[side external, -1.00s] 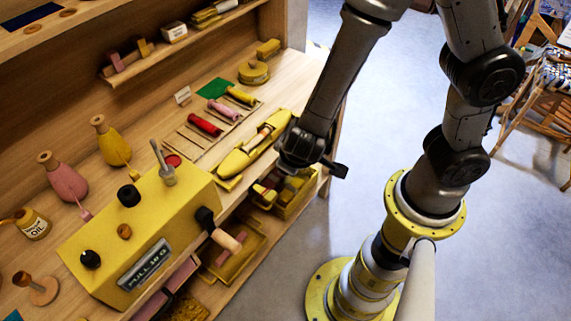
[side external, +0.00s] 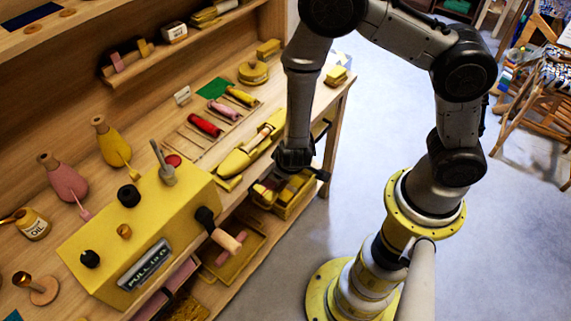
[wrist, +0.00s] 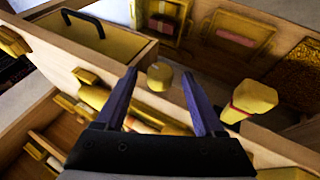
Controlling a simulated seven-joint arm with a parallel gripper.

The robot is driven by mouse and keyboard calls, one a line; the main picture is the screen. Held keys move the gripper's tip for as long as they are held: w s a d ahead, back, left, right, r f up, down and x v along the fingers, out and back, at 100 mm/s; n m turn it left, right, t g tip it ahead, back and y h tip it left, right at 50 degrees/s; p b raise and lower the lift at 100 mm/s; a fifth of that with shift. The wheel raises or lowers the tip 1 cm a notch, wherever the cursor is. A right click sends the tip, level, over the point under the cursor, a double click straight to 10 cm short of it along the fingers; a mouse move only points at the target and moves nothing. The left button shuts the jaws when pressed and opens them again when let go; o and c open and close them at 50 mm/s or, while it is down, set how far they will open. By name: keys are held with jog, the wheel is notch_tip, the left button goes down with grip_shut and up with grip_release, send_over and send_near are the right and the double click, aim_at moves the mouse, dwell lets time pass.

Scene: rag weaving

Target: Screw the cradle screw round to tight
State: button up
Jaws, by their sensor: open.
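My gripper (side external: 293,160) is at the front edge of the bench, beside the right part of the long yellow boat-shaped piece (side external: 240,158). In the wrist view my gripper (wrist: 159,74) is open, its two fingers apart. A round yellow knob (wrist: 160,77) shows between the fingertips. I cannot tell whether this knob is the cradle screw, or whether the fingers touch it. The side view does not show the knob clearly; my gripper covers that spot.
A yellow box (side external: 150,235) with knobs, a lever and a side crank (side external: 228,241) stands left on the bench. Open bins (side external: 236,252) sit below the bench top. A yellow-and-red piece (wrist: 250,100) is right of my fingers.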

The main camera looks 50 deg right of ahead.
jog(key=shift+w+f, duration=0.1)
jog(key=shift+f, duration=0.1)
grip_shut()
dwell(0.3)
jog(key=shift+d, duration=0.1)
jog(key=shift+w+d+r+m+y, duration=0.1)
jog(key=shift+m+y, duration=0.1)
jog(key=shift+y, duration=0.7)
jog(key=shift+w+d+r+m+y, duration=0.1)
jog(key=shift+m+y, duration=0.1)
jog(key=shift+y, duration=0.7)
jog(key=shift+s+d+y, duration=0.1)
jog(key=shift+y, duration=0.2)
